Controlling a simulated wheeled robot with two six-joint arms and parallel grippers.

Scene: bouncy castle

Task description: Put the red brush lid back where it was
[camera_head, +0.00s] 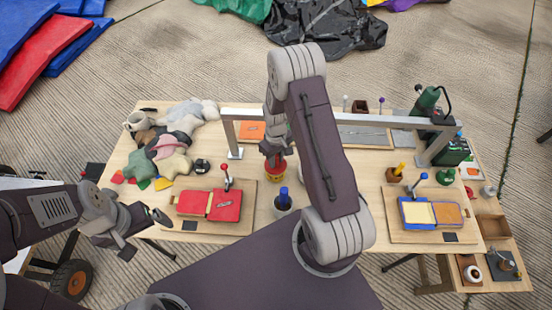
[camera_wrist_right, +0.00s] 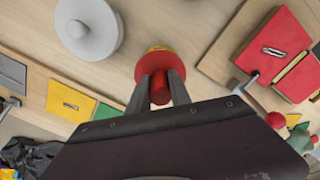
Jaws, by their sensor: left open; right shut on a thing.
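The red brush lid (camera_head: 275,164) is at the middle of the table, with a yellow pot (camera_head: 275,177) directly under it. In the right wrist view the lid (camera_wrist_right: 160,66) is a red disc with a red knob, and a sliver of the yellow pot (camera_wrist_right: 158,48) shows past its edge. My right gripper (camera_head: 274,152) is above the pot, its fingers (camera_wrist_right: 160,88) shut on the lid's knob. I cannot tell whether the lid rests on the pot or is slightly above it. My left gripper (camera_head: 145,232) is open and empty at the table's front left edge.
A pale pot with a blue top (camera_head: 283,201) stands just in front. A board with red pads (camera_head: 212,204) lies to the left, another with blue and orange pads (camera_head: 430,213) to the right. A grey metal frame (camera_head: 385,121) spans the back. Soft pieces (camera_head: 172,147) are heaped at left.

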